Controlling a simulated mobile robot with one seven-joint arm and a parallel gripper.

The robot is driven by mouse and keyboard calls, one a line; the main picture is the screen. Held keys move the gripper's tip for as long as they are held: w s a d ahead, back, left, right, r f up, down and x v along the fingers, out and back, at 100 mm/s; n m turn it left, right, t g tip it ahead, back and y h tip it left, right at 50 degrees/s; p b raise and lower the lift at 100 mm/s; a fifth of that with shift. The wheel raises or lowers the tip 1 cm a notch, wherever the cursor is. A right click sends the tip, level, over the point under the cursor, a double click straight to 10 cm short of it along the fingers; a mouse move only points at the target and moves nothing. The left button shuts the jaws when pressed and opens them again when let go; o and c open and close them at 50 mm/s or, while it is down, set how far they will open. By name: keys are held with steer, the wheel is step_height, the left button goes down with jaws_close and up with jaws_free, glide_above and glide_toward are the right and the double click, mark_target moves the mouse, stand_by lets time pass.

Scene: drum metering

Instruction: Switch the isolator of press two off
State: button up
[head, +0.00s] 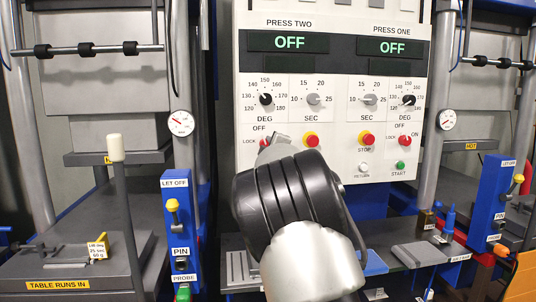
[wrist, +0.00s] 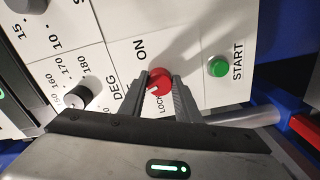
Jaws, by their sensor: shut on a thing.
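The white control panel (head: 335,115) fills the middle of the head view, with press two on the left and press one on the right. The red isolator knob of press two (wrist: 160,80) is between the fingers of my gripper (wrist: 161,87), which is shut on it. Its white pointer mark faces lower left in the wrist view. ON and LOCK labels show around it; the OFF label is hidden there by a finger. In the head view, my gripper (head: 271,141) largely covers this knob. The press two display (head: 289,42) reads OFF.
Press one's display (head: 394,47) also reads OFF, and its red isolator (head: 404,141) stands to the right. A green START button (wrist: 218,67) lies close to my gripper. Red stop buttons (head: 311,140) and dials surround it. A narrow shelf with small items runs below the panel.

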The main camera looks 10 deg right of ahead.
steer(key=shift+n, duration=0.3)
steer(key=o, duration=1)
steer(key=shift+o, duration=0.2)
steer(key=s, duration=1.7)
steer(key=shift+s+b, duration=0.2)
steer(key=shift+b, duration=0.2)
